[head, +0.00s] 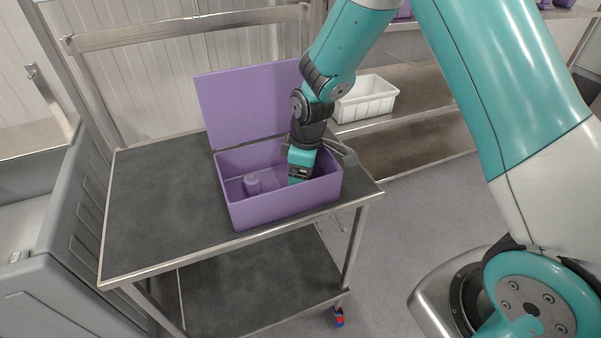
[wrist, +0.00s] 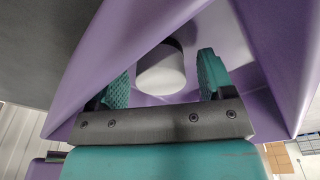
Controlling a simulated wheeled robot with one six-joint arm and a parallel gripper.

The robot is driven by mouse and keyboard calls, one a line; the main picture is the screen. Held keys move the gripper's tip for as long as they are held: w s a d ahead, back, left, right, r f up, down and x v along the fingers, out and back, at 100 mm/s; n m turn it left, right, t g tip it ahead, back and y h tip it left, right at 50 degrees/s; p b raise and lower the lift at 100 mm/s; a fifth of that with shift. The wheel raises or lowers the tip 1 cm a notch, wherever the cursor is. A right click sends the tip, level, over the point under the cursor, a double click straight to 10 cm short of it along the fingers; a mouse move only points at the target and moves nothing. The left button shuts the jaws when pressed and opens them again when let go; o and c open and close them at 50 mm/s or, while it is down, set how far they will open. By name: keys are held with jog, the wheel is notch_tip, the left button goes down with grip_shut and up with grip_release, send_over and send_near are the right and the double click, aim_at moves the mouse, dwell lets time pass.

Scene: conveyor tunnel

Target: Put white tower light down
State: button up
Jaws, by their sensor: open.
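The white tower light (wrist: 162,70), a pale rounded cylinder with a dark band, shows between the fingers of my gripper (wrist: 165,74) in the wrist view. The fingers are open, one on each side, with a visible gap at the right. In the head view my gripper (head: 299,172) reaches down into the open purple box (head: 285,207), near its right end. A small lilac cylinder (head: 252,184) stands in the box left of my gripper; I cannot tell whether it is the same object. My gripper hides part of the box floor.
The box lid (head: 248,103) stands raised at the back. The box is on a dark-topped metal cart (head: 150,200) with free room to its left. A white bin (head: 366,100) sits on a shelf behind. A grey container (head: 40,250) stands at the left.

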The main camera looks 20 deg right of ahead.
notch_tip(320, 180, up, 11)
jog(key=d+b, duration=0.1)
jog(key=s+a+r+m+y, duration=0.1)
jog(key=s+a+r, duration=0.1)
jog(key=s, duration=0.6)
jog(key=s+a+r+m+y, duration=0.1)
jog(key=s+r, duration=0.3)
jog(key=s, duration=0.4)
jog(key=s+a+r+m+y, duration=0.1)
jog(key=s+a+r+m, duration=0.1)
jog(key=s, duration=0.7)
notch_tip(320, 180, up, 2)
jog(key=shift+a+r+g, duration=0.1)
jog(key=shift+a+g, duration=0.3)
jog(key=shift+a, duration=0.5)
